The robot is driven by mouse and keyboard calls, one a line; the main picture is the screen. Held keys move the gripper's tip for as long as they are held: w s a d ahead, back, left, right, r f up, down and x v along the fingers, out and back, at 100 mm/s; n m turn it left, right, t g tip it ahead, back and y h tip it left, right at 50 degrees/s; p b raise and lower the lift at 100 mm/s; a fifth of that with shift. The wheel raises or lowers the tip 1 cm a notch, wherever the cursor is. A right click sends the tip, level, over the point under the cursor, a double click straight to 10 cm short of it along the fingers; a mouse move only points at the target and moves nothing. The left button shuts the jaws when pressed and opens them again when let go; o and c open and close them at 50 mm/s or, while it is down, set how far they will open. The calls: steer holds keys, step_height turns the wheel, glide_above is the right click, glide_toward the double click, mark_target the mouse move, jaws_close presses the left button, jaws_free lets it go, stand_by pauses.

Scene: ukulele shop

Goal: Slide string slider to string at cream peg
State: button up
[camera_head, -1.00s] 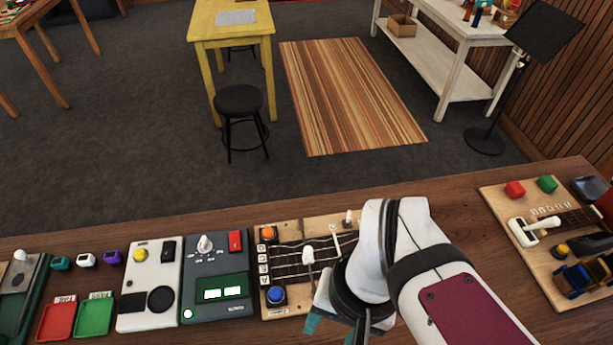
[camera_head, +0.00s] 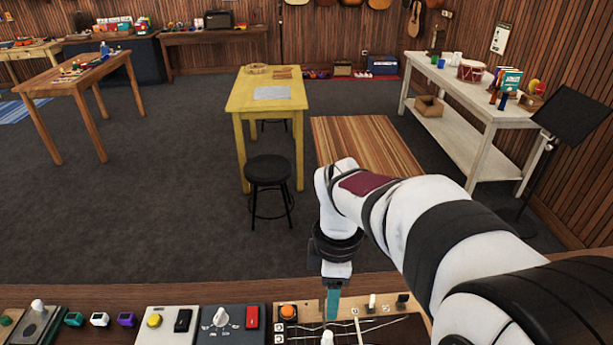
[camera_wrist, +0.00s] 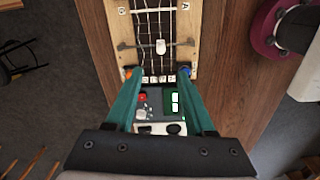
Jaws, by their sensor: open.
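The string board (camera_head: 307,326) is a pale wooden panel with a dark strip of strings, at the bottom edge of the head view. The wrist view shows the board (camera_wrist: 188,20) from above. The string slider (camera_wrist: 161,46) has a white knob on a dark bar across the strings; its knob (camera_head: 327,338) is partly cut off in the head view. A whitish peg (camera_head: 372,301), which may be the cream one, stands on the far edge beside a black peg (camera_head: 402,299). My gripper (camera_wrist: 160,72) is open and empty above the board, its fingers apart; it also shows in the head view (camera_head: 332,303).
An orange button (camera_head: 288,311) and a blue button (camera_wrist: 186,72) flank the board's lettered end. A grey panel (camera_head: 236,318) with a knob and a red switch sits beside it, then a white panel (camera_head: 166,322). The yellow table (camera_head: 266,92) stands far off.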

mark_target(329, 333)
step_height(329, 333, down, 14)
steer(key=shift+s+f, duration=0.1)
steer(key=shift+f, duration=0.15)
jaws_close()
stand_by(1.3)
